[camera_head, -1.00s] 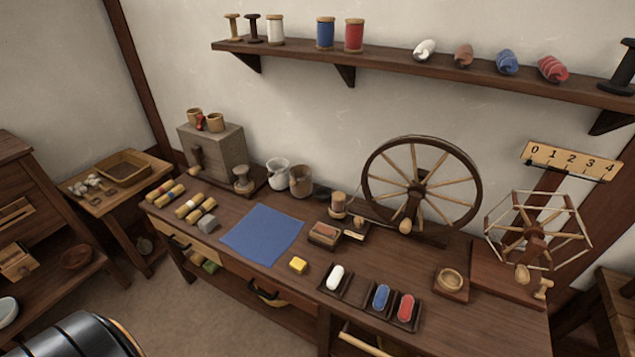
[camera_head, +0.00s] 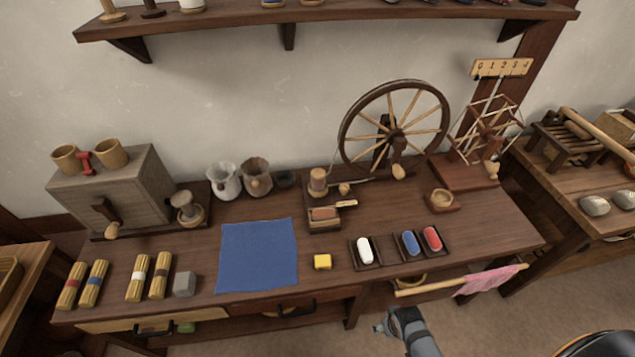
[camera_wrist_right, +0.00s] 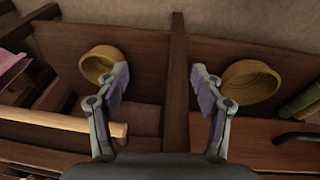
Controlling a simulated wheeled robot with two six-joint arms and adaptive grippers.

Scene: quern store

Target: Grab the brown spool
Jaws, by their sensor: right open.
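A dark brown spool (camera_head: 152,8) stands on the wall shelf at the top left of the head view, its top cut off by the frame edge. A tan spool (camera_head: 112,11) is left of it and a white spool (camera_head: 192,5) right of it. My right gripper (camera_head: 381,326) is low in front of the bench, far from these spools. The right wrist view shows the right gripper (camera_wrist_right: 160,76) open and empty, its fingers wide apart before the bench's lower shelf. My left gripper is not in view.
Baskets (camera_wrist_right: 250,82) stand on the lower shelf.

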